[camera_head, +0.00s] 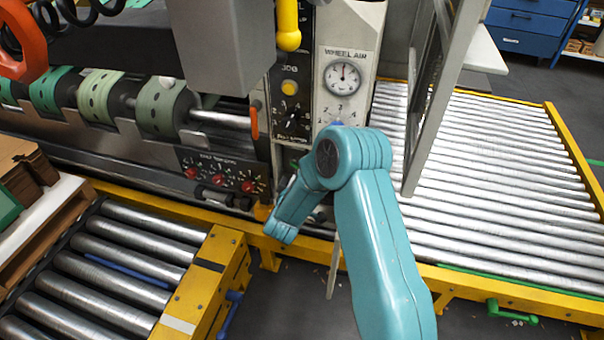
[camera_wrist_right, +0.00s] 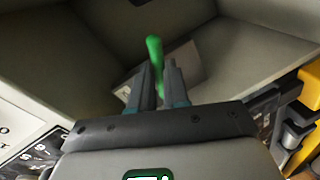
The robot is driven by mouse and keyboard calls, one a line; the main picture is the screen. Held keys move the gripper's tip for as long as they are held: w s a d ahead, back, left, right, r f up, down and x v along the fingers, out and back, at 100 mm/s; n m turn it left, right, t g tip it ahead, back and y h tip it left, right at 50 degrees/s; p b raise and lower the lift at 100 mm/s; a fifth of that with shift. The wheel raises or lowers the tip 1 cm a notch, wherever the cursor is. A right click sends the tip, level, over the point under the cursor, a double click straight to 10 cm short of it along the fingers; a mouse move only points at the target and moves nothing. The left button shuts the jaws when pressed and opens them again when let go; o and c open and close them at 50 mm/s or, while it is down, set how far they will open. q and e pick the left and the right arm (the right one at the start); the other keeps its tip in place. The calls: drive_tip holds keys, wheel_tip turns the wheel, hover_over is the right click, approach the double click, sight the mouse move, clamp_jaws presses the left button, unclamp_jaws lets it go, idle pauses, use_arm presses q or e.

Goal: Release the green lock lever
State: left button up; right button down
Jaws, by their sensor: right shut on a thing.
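The green lock lever (camera_wrist_right: 154,52) shows in the right wrist view, its rounded end sticking up past the fingertips. My right gripper (camera_wrist_right: 157,78) has its two dark fingers on either side of the lever and is shut on it. The lower part of the lever is hidden between the fingers. My left gripper is in neither view.
A roller table (camera_head: 500,170) with a yellow frame lies at right, a shorter roller bed (camera_head: 110,270) at lower left. A yellow handle (camera_head: 288,25) hangs above the panel.

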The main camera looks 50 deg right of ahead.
drive_tip(key=c, duration=1.1)
unclamp_jaws()
drive_tip(key=p+v, duration=0.2)
drive_tip(key=v, duration=1.4)
drive_tip(key=shift+s+a+r, duration=0.1)
drive_tip(key=shift+s, duration=0.1)
